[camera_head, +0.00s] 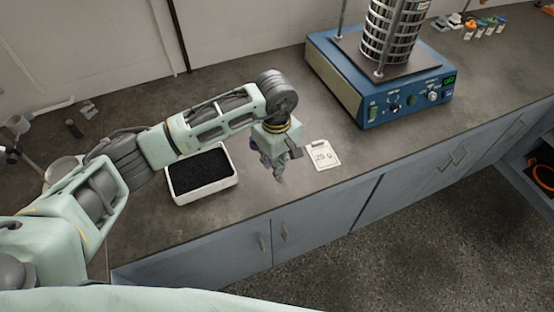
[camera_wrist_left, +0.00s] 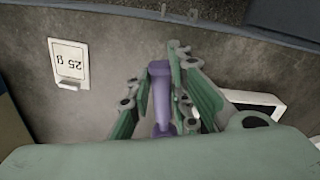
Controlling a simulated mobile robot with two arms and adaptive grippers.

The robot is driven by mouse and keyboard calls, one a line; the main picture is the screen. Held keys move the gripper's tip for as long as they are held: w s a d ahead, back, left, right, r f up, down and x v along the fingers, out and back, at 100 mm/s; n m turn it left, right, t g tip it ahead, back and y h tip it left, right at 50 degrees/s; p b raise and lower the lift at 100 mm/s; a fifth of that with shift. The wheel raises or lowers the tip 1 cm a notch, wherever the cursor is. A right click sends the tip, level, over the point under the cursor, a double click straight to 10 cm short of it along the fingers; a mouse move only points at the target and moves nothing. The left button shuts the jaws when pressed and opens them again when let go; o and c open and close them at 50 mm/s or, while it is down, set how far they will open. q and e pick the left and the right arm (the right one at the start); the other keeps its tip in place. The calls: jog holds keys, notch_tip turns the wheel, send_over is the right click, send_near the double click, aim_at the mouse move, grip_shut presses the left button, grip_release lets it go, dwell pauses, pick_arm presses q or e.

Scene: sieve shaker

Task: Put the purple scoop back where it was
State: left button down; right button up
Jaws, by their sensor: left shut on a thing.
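The purple scoop (camera_wrist_left: 159,95) is between the fingers of my left gripper (camera_wrist_left: 168,85) in the left wrist view, its purple handle running along the fingers. The fingers are shut on it. In the head view my left gripper (camera_head: 278,172) points down over the counter, between a white tray and a card; the scoop is mostly hidden there behind the gripper. My right gripper is not in view.
The white tray (camera_head: 204,201) of dark granules is left of the gripper. A card marked 25 g (camera_head: 323,155) lies to its right. The blue sieve shaker (camera_head: 380,107) stands farther back right. Small colored-lid containers (camera_head: 480,27) sit at the far right.

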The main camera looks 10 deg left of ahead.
pick_arm(q)
jog(key=shift+s+a+f, duration=0.15)
jog(key=shift+f, duration=0.35)
notch_tip(320, 180, down, 5)
jog(key=b, duration=0.2)
jog(key=shift+r+b, duration=0.1)
jog(key=shift+b, duration=0.2)
notch_tip(320, 180, down, 4)
jog(key=b, duration=0.3)
jog(key=shift+r, duration=0.2)
jog(key=shift+f+b, duration=0.85)
jog(key=shift+b, duration=0.1)
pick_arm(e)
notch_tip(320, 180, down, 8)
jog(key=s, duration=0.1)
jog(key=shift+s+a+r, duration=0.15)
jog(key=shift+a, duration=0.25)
pick_arm(q)
jog(key=c, duration=1.8)
grip_release()
jog(key=shift+o, duration=1.3)
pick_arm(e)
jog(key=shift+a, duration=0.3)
